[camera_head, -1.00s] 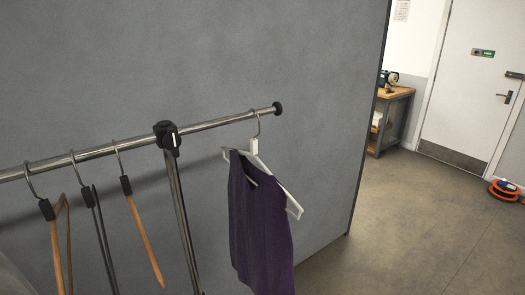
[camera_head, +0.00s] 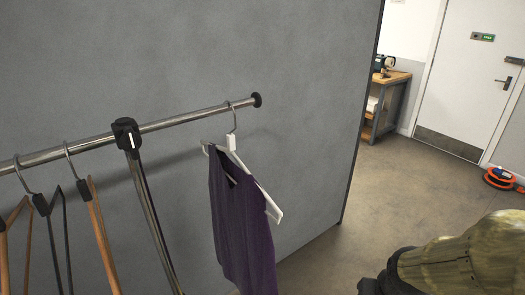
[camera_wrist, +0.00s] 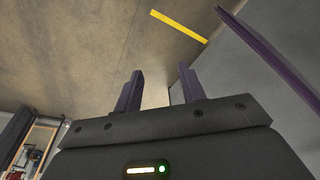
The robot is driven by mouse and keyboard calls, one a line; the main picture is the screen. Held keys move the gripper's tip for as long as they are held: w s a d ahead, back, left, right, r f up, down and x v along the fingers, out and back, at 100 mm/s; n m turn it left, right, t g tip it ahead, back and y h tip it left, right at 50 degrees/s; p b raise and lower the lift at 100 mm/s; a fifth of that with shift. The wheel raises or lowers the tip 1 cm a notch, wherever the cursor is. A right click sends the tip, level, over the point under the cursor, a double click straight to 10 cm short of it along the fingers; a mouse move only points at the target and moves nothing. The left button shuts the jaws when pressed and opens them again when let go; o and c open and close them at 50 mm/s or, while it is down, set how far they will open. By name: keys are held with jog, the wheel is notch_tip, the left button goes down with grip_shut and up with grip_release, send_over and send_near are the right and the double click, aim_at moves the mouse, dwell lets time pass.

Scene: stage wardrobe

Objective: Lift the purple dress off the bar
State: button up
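The purple dress (camera_head: 240,225) hangs from a white hanger (camera_head: 232,143) near the right end of the metal bar (camera_head: 190,118). The hanger's hook is over the bar, and the dress's lower end is cut off by the picture's edge. My gripper (camera_wrist: 160,82) shows in the wrist view with its two dark fingers apart and nothing between them. In the head view my gripper's fingers are not clearly seen; part of my arm shows at the lower right, apart from the dress.
Wooden (camera_head: 99,235) and dark (camera_head: 67,240) hangers hang on the bar left of the rack's post (camera_head: 153,215). A grey partition (camera_head: 300,60) stands close behind. Beyond it are open floor (camera_head: 410,180), a wooden table (camera_head: 392,77) and an orange cable reel (camera_head: 499,178).

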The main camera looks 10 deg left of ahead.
jog(key=w+a+r+n+t+y+p, duration=0.35)
jog(key=w+a+r+t+p, duration=0.3)
jog(key=w+a+r, duration=0.5)
jog(key=w+a+r+n+y+p, duration=0.2)
jog(key=a+r+n+y, duration=0.4)
jog(key=a+r, duration=0.8)
jog(key=shift+a+r+t+y+p, duration=0.35)
jog(key=shift+a+y+p, duration=0.15)
jog(key=shift+a+y, duration=0.45)
jog(key=shift+w+f+n, duration=0.1)
jog(key=shift+w+n, duration=0.1)
jog(key=shift+n, duration=0.05)
jog(key=b, duration=0.1)
send_near(233, 143)
jog(key=shift+w+a+f, duration=0.25)
jog(key=shift+w+a, duration=0.05)
jog(key=shift+a, duration=0.1)
jog(key=shift+x, duration=4.7)
